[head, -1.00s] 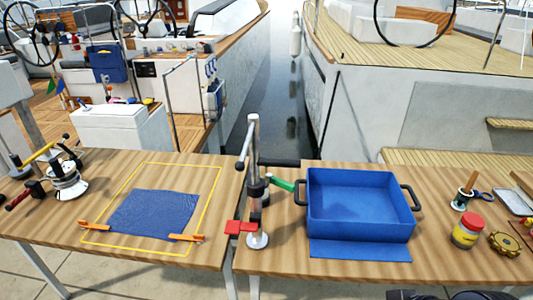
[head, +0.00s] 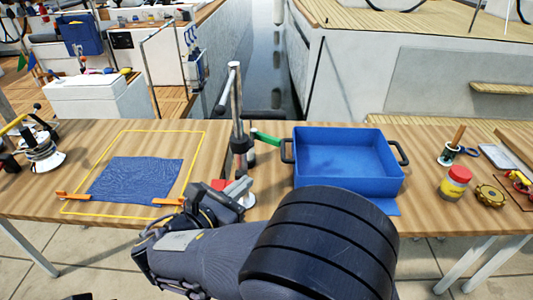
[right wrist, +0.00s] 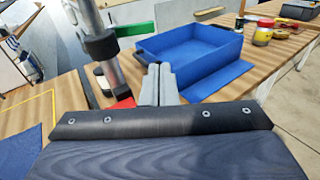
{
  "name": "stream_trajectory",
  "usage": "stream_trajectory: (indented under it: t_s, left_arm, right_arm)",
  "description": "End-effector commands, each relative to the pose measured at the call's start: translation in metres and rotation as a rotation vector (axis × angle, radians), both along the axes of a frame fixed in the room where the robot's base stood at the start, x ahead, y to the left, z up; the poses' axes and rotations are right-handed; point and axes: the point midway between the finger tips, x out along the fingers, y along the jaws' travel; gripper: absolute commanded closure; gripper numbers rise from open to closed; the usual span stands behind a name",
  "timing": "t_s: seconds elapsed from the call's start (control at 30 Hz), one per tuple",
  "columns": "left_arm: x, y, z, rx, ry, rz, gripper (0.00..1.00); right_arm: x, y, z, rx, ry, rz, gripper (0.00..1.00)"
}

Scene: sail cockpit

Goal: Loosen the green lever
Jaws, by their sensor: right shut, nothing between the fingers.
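The green lever (head: 266,139) sticks out to the right from a black collar on an upright metal post (head: 238,110), close to the blue bin's left handle. It also shows in the right wrist view (right wrist: 135,29). A red lever (head: 220,185) sits lower on the post, partly hidden by my right gripper; it also shows in the right wrist view (right wrist: 123,103). My right gripper (head: 243,186) is shut and empty, in front of the post's lower part and below the green lever. Its closed fingers show in the right wrist view (right wrist: 159,72).
A blue bin (head: 348,184) with black handles stands right of the post. A blue cloth (head: 135,181) lies inside a yellow outline on the left table, with orange clips. A yellow jar with a red lid (head: 455,183) and a winch (head: 43,152) stand farther out.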

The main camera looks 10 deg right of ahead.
Motion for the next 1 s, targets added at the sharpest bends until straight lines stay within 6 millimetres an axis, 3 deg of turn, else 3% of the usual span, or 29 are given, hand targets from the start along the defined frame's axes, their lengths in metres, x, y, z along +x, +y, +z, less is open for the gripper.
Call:
stream_trajectory:
  t_s: [0.07, 0.17, 0.37, 0.7, 1.0]
  left_arm:
    - [0.0, 0.0, -0.001, 0.0, 0.0, 0.0, 0.64]
    - [0.0, 0.0, -0.001, 0.0, 0.0, 0.0, 0.64]
    - [0.0, 0.0, 0.0, 0.0, 0.0, 0.0, 0.64]
    - [0.0, 0.0, 0.003, 0.0, 0.0, 0.0, 0.64]
    - [0.0, 0.0, 0.005, 0.0, 0.0, 0.0, 0.64]
  right_arm:
    - [-0.001, 0.017, 0.004, -0.06, -0.027, 0.036, 1.0]
    - [0.001, 0.02, 0.006, -0.086, -0.037, 0.048, 1.0]
    - [0.022, 0.0, 0.007, -0.083, -0.037, 0.045, 1.0]
    - [0.077, -0.048, 0.006, -0.082, -0.034, 0.044, 1.0]
    - [0.102, -0.069, 0.006, -0.081, -0.036, 0.047, 1.0]
